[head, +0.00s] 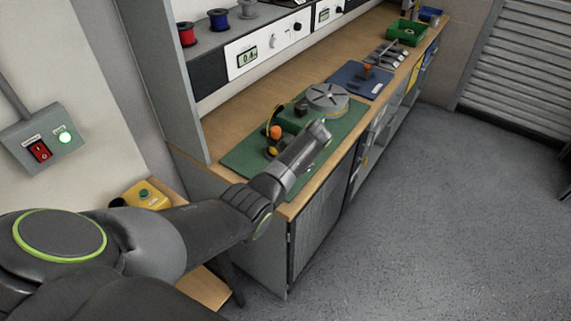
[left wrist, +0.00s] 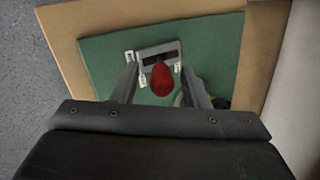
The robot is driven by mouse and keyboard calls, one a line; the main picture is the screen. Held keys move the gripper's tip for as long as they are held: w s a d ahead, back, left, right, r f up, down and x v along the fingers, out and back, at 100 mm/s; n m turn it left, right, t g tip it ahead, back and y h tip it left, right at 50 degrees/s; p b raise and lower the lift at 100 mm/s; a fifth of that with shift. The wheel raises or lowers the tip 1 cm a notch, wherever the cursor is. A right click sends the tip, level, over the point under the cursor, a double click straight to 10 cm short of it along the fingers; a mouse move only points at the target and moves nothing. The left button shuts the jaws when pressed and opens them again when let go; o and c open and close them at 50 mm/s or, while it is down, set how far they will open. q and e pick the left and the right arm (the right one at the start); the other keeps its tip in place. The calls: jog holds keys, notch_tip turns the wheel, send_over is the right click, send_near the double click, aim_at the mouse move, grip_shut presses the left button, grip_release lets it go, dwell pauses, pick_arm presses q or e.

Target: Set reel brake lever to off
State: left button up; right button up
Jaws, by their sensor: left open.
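In the left wrist view a red rounded knob (left wrist: 162,80) stands in front of a grey slotted plate (left wrist: 150,51) with small white labels on the green mat (left wrist: 105,60). It looks like the brake lever's handle; the labels are too small to read. My left gripper (head: 319,131) is open, its fingers on either side of the red knob in the wrist view; contact cannot be told. In the head view the gripper hides the knob. The grey reel disc (head: 327,97) sits on the mat behind the gripper. My right gripper is out of view.
An orange knob (head: 276,132) and a yellow knob (head: 272,151) stand left of my gripper. A blue mat (head: 353,82) lies farther along the bench (head: 235,130). A yellow button box (head: 146,196) and a wall switch box (head: 45,141) are at left. Floor at right is clear.

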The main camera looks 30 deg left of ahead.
pick_arm(q)
jog(key=p+v, duration=0.2)
jog(key=v, duration=1.5)
jog(key=shift+r, duration=0.15)
